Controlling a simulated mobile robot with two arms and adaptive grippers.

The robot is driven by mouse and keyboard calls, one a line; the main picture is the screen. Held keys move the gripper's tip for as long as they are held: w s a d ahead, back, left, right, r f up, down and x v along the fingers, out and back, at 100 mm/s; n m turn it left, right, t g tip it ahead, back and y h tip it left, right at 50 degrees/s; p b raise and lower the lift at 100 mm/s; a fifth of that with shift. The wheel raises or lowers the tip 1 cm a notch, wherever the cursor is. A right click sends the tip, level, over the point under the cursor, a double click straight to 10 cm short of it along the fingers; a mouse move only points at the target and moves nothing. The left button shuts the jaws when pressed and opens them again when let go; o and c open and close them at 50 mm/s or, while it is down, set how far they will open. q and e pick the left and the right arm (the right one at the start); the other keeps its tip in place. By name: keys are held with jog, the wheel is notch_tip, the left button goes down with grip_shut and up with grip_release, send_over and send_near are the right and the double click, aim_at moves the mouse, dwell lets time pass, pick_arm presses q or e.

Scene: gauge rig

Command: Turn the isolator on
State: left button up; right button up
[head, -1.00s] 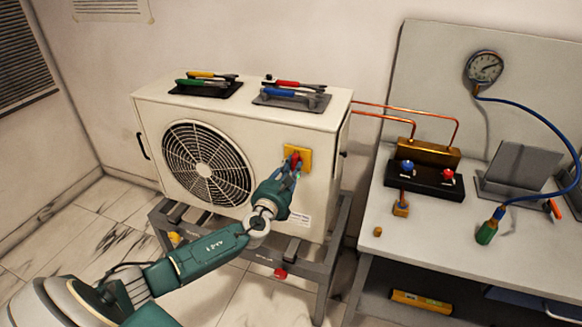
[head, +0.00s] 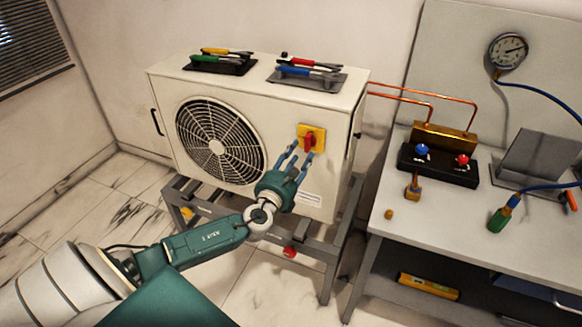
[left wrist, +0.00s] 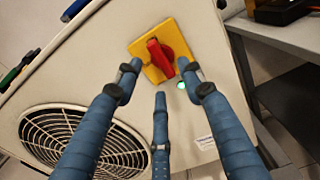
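The isolator is a red knob (head: 309,141) on a yellow plate (head: 319,130), on the front of a white fan unit (head: 275,113). The knob stands roughly upright in the head view. In the left wrist view the knob (left wrist: 160,58) and plate (left wrist: 180,38) are in full sight, and a small green light (left wrist: 181,85) glows beside the plate. My left gripper (head: 297,156) is just below and in front of the knob. Its three blue fingers (left wrist: 161,80) are spread and empty, seemingly clear of the knob. My right gripper is not in view.
Pliers and similar tools lie on two dark trays (head: 220,67) (head: 306,78) on top of the unit. A bench (head: 385,240) at right holds a manifold with blue and red knobs (head: 437,165); a gauge (head: 508,50) hangs behind. A grey stand (head: 325,255) carries the unit.

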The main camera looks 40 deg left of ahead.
pick_arm(q)
jog(key=v, duration=0.7)
dwell(0.3)
jog(key=s+a+f+n+g, duration=0.1)
jog(key=s+f+n+g, duration=0.3)
jog(key=f, duration=0.8)
jog(key=s+a+f+n+g, duration=0.15)
jog(key=s+f+n, duration=0.4)
jog(key=f, duration=0.55)
jog(key=s+f+n+g, duration=0.4)
jog(key=s+f, duration=0.2)
jog(key=f, duration=0.6)
jog(key=s+d+f+n+g+h, duration=0.1)
jog(key=s+d+f+n+g, duration=0.2)
jog(key=s+f, duration=0.35)
jog(key=s+d+f+n+h, duration=0.1)
jog(key=s+d+f+n, duration=0.1)
jog(key=s+f+n, duration=0.35)
jog(key=s+d+f+n+g, duration=0.1)
jog(key=s+d+f+n, duration=0.2)
jog(key=s, duration=0.4)
jog(key=s+d+f+n+g+h, duration=0.1)
jog(key=s+d+f+n, duration=0.2)
jog(key=s+d, duration=0.3)
jog(key=s+d+f+n+g+h, duration=0.1)
jog(key=s+d+f+n+g, duration=0.1)
jog(key=s+d, duration=0.3)
jog(key=s+f+n, duration=0.1)
jog(key=s, duration=0.3)
jog(key=shift+d, duration=0.2)
